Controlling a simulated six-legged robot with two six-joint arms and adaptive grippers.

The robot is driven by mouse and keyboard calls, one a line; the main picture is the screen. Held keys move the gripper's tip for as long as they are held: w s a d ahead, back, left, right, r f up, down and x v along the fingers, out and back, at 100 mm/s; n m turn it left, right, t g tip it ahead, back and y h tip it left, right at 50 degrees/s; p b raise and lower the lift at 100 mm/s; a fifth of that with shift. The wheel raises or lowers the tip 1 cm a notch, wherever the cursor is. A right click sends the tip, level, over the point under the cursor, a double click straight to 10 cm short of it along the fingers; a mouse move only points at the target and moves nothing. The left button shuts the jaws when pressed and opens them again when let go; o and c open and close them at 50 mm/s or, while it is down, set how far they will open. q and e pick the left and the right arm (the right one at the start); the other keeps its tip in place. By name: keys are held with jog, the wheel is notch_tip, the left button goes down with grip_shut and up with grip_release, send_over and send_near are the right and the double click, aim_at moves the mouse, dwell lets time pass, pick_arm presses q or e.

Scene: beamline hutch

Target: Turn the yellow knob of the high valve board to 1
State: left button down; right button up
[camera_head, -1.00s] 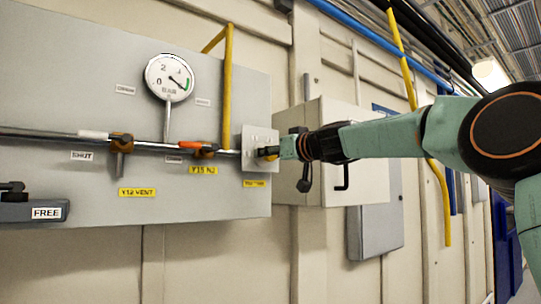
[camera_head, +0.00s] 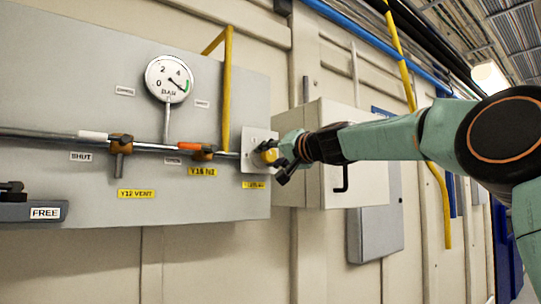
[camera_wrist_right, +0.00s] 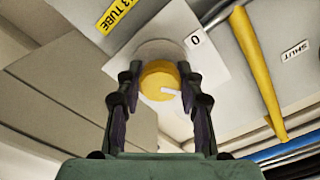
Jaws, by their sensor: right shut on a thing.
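The yellow knob (camera_head: 270,155) sits on a light square plate (camera_head: 252,166) at the right end of the grey valve board (camera_head: 60,80). My right gripper (camera_head: 268,150) is at the knob. In the wrist view the two dark fingers (camera_wrist_right: 157,82) stand on either side of the knob (camera_wrist_right: 158,80) and are shut on it. A white mark on the knob's face points to the right there. A "0" label (camera_wrist_right: 195,40) is on the plate above right of the knob. I see no "1" label. My left gripper does not show.
The board carries a round gauge (camera_head: 168,78), an orange-handled valve (camera_head: 203,152), a white-handled valve (camera_head: 121,142) and a horizontal pipe. A yellow pipe (camera_head: 227,90) rises beside the plate. A beige cabinet (camera_head: 350,130) stands behind my right forearm.

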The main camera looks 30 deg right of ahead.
jog(key=shift+a+f+m, duration=0.1)
jog(key=shift+f+m, duration=0.1)
jog(key=shift+m, duration=0.1)
dwell(0.4)
jog(key=o, duration=0.8)
jog(key=shift+w, duration=0.1)
jog(key=o, duration=0.4)
jog(key=shift+w, duration=0.2)
jog(key=shift+s, duration=0.1)
